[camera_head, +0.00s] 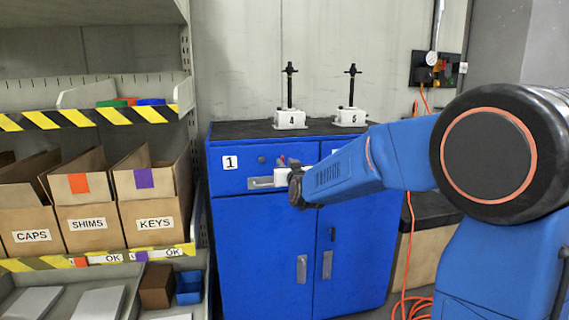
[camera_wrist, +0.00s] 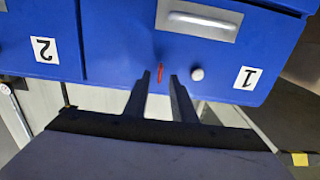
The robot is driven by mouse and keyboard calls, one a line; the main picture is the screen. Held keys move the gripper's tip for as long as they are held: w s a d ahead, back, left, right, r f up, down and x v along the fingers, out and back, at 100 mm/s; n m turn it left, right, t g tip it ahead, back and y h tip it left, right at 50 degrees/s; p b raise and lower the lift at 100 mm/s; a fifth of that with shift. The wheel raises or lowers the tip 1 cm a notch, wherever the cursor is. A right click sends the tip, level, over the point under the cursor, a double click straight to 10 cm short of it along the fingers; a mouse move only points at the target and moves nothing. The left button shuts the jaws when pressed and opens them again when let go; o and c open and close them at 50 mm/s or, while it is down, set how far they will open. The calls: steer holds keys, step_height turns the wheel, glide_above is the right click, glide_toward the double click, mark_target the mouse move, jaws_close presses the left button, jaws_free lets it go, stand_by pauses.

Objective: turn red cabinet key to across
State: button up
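The blue cabinet (camera_head: 262,235) carries drawer 1, whose front (camera_wrist: 120,40) appears upside down in the wrist view. A thin red key (camera_wrist: 160,74) sits on that front between the handle and the drawer's edge, its long side running up and down the picture. My gripper (camera_wrist: 160,76) is open, with one dark finger on each side of the key and a visible gap on both sides. In the head view my gripper (camera_head: 283,172) is at the drawer front; the key is small and partly hidden there.
A round pale knob (camera_wrist: 197,74) lies close beside one finger. The drawer handle (camera_wrist: 203,20) is near the key. Two screw jacks, marked 4 (camera_head: 290,118) and 5 (camera_head: 350,116), stand on the cabinet top. Shelves with cardboard bins (camera_head: 90,225) stand to the left.

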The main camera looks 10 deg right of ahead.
mark_target(283, 160)
steer(key=shift+w, duration=1.1)
steer(key=shift+c, duration=0.5)
jaws_close()
steer(key=shift+m, duration=0.4)
steer(key=m, duration=1.7)
steer(key=shift+d+f, duration=0.15)
steer(key=shift+f, duration=0.05)
